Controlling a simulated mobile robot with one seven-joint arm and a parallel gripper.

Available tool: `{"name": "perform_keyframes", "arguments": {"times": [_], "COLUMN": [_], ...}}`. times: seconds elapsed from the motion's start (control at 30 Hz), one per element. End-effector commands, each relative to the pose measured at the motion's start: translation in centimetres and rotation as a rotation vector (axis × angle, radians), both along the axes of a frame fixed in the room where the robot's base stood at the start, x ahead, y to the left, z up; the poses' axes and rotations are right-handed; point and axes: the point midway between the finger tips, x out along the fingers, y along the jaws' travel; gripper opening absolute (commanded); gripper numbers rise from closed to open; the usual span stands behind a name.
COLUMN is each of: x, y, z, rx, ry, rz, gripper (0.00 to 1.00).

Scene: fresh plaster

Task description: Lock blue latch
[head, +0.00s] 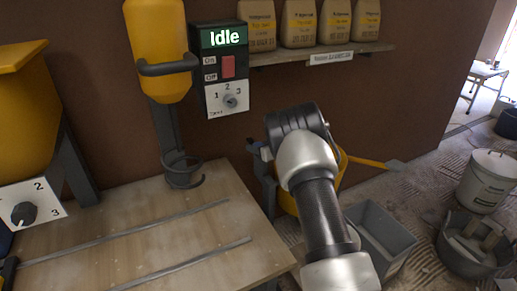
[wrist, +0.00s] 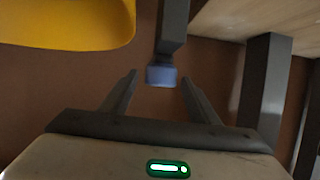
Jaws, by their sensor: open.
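The blue latch (wrist: 161,75) shows in the wrist view as a small dull blue block at the end of a dark grey bar (wrist: 173,25). My gripper (wrist: 159,79) is open, with one finger on each side of the latch in the picture. A gap shows between each finger and the latch, and I cannot tell how far ahead of the fingertips it lies. In the head view a small bluish piece (head: 266,153) shows beside my wrist, probably the latch. My arm hides most of the gripper there.
A yellow tub (wrist: 65,25) is close at upper left in the wrist view. The wooden table (wrist: 235,18) and its grey leg (wrist: 265,85) are at right. In the head view, a control box (head: 220,65) reading "Idle" hangs on the brown wall, and a grey bin (head: 385,240) stands on the floor.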

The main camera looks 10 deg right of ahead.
Motion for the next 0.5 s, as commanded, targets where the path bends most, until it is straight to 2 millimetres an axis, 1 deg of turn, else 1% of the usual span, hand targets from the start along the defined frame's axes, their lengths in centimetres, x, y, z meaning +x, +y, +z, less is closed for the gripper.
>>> {"name": "perform_keyframes", "arguments": {"times": [0.03, 0.17, 0.43, 0.47, 0.5], "x": [0.43, 1.02, 1.12, 1.12, 1.12], "y": [0.23, 0.51, 0.54, 0.54, 0.54], "z": [-0.33, -0.46, -0.46, -0.46, -0.46], "rx": [-0.002, -0.001, -0.001, -0.001, -0.001], "ry": [-0.001, -0.002, 0.000, 0.000, 0.000], "rz": [0.002, 0.002, 0.000, 0.000, 0.000], "gripper": [0.55, 0.55, 0.55, 0.52, 0.45]}}
